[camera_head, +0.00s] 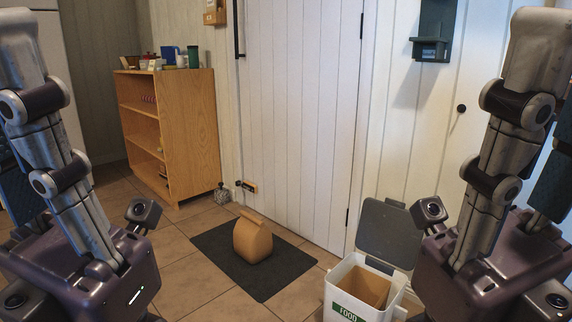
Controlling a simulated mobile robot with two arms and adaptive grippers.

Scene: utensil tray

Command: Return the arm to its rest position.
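My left arm (75,215) stands folded along the left edge of the head view. My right arm (485,200) stands folded in much the same way along the right edge. The two poses look nearly mirrored. I cannot make out the fingers of either gripper, and no held object shows.
A tan paper bag (252,240) stands on a dark mat (215,250) on the tiled floor. A white food bin (345,295) has its grey lid (388,235) raised. A wooden shelf (200,135) stands against the wall beside a white door (300,120).

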